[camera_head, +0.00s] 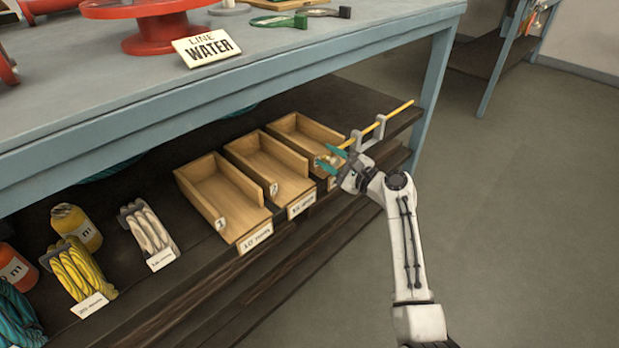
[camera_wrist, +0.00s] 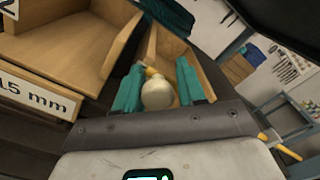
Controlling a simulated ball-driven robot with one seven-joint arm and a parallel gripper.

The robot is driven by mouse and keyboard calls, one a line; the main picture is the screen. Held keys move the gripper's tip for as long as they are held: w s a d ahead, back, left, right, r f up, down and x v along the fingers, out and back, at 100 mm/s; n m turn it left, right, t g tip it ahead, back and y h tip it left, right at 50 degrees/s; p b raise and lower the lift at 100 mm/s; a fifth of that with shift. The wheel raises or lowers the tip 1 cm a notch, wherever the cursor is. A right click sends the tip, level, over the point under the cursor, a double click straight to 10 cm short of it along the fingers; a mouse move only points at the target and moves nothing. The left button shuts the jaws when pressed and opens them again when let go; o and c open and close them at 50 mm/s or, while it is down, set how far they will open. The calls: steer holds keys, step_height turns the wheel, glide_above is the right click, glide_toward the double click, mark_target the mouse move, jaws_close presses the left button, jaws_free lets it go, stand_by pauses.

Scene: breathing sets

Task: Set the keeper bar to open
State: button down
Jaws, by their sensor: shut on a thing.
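The keeper bar (camera_head: 398,110) is a thin yellow rod. It runs through grey upright brackets (camera_head: 380,126) at the shelf's front right, sticking out past them to the right. My gripper (camera_head: 328,158) with teal fingers is at the bar's left end, in front of the rightmost wooden bin. In the wrist view the fingers are shut on a round cream knob (camera_wrist: 158,93), with a yellow piece showing just behind it. A yellow rod length (camera_wrist: 287,152) shows at the lower right there. My fingers partly hide the bar's join to the knob.
Three open wooden bins stand side by side: left (camera_head: 243,230), middle (camera_head: 283,187) and right (camera_head: 335,133), with size labels in front. Rope coils and bottles (camera_head: 77,226) are left on the shelf. The blue-grey bench top (camera_head: 270,50) overhangs it. The floor right is clear.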

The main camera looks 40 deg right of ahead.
steer(key=shift+s+d+f, duration=0.1)
steer(key=shift+d+f, duration=0.15)
steer(key=shift+d, duration=0.7)
steer(key=shift+d+f, duration=0.2)
steer(key=shift+d, duration=0.75)
steer(key=c, duration=1)
jaws_free()
steer(key=shift+c, duration=0.2)
steer(key=shift+o, duration=1.1)
steer(key=shift+r, duration=0.1)
steer(key=s+p, duration=0.2)
steer(key=s, duration=0.8)
steer(key=shift+s, duration=0.35)
steer(key=shift+r, duration=0.1)
